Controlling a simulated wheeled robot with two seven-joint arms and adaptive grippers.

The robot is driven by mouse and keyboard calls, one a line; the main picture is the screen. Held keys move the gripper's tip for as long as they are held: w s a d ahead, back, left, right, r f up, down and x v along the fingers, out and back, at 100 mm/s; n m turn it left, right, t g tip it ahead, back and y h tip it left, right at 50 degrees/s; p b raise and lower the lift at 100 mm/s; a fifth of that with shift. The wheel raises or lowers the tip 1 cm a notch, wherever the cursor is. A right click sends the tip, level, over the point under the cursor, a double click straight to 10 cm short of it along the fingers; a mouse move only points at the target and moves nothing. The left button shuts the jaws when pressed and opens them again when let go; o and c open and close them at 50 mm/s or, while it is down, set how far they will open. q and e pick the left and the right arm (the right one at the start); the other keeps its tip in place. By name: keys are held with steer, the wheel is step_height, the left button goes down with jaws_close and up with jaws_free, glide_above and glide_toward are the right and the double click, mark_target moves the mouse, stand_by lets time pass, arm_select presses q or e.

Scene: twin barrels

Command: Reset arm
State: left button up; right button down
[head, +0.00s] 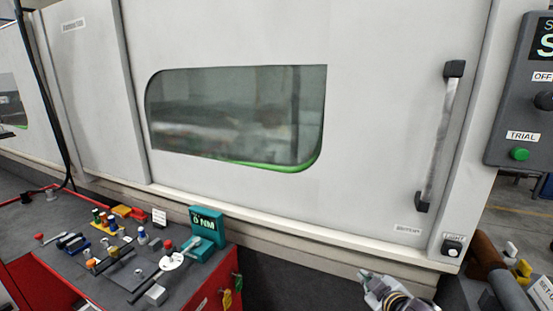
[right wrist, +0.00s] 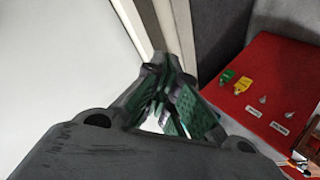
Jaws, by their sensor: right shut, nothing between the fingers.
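My right gripper (head: 366,277) shows at the bottom right of the head view, in front of the lower edge of the large light-grey machine door (head: 240,200). It is shut and empty. In the right wrist view its fingers with green pads (right wrist: 165,100) are together, with nothing between them. A pale panel lies to their left and a red cabinet (right wrist: 285,85) to their right. My left gripper is not in the head view.
The door has a window (head: 235,115) and a vertical handle (head: 438,135). A control panel (head: 520,105) with a green button stands at the right. A tool cart (head: 85,262) at lower left holds several tools and a teal 0 NM device (head: 207,228). A brown cylinder (head: 485,250) is at lower right.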

steer(key=s+a+f+m+g, duration=0.3)
steer(key=s+f+m+g, duration=0.5)
steer(key=s+f, duration=1.05)
steer(key=s+d+f+n+g, duration=0.1)
steer(key=s+f, duration=0.1)
steer(key=f, duration=1.4)
steer(key=s+d+f+n+g, duration=0.1)
steer(key=s+f, duration=0.1)
steer(key=f, duration=1.4)
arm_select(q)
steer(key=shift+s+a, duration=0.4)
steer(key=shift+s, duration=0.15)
arm_select(e)
steer(key=s+d+f, duration=0.3)
steer(key=s+f, duration=0.6)
steer(key=s, duration=0.1)
steer(key=s+d+f, duration=0.3)
steer(key=s+f, duration=0.7)
steer(key=s, duration=0.1)
steer(key=shift+g+h, duration=0.3)
